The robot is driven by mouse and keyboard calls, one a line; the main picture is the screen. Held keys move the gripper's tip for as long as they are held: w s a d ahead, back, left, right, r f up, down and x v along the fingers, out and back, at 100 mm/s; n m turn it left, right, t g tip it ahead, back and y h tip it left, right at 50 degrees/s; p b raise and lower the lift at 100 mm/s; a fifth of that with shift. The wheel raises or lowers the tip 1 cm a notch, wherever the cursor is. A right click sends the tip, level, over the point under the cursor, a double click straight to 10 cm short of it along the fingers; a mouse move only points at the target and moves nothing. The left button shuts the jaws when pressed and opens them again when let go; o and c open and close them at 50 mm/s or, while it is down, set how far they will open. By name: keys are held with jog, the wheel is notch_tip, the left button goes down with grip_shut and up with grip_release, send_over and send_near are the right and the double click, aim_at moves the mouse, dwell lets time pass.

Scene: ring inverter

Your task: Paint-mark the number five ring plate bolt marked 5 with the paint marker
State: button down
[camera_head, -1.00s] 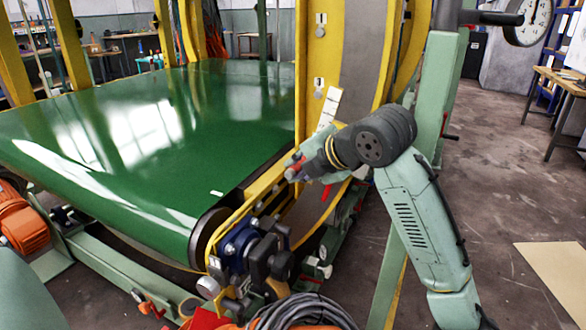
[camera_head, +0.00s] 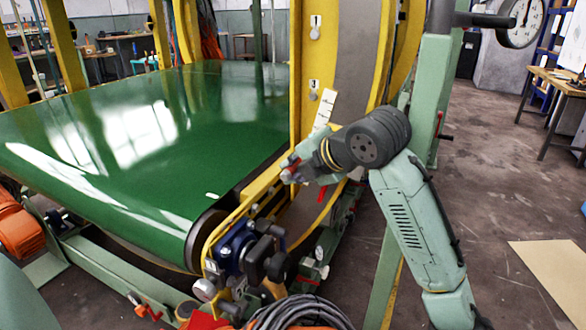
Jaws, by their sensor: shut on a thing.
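The yellow-edged ring plate (camera_head: 343,60) stands upright at the centre. I cannot make out a bolt marked 5; my arm covers part of the plate below. My gripper (camera_head: 289,170) is below bolt 3, in front of the plate's left edge in the picture, pointing left. It is shut on a small item with red on it, likely the paint marker, mostly hidden by the fingers. I cannot tell whether the tip touches anything.
The green conveyor belt (camera_head: 140,140) fills the left. A blue motor block with dark knobs (camera_head: 240,250) sits below my gripper. A green post (camera_head: 428,110) with a dial gauge (camera_head: 520,22) stands right of the ring. Open floor (camera_head: 490,190) lies to the right.

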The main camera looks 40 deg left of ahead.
aim_at(284, 179)
jog(key=shift+w+a, duration=0.1)
jog(key=shift+w, duration=0.3)
dwell(1.0)
jog(key=shift+s+d, duration=0.2)
jog(key=shift+s, duration=0.6)
jog(key=shift+s+d, duration=0.2)
jog(key=shift+s, duration=0.65)
jog(key=shift+s+d, duration=0.2)
jog(key=shift+s, duration=0.6)
jog(key=shift+f, duration=0.1)
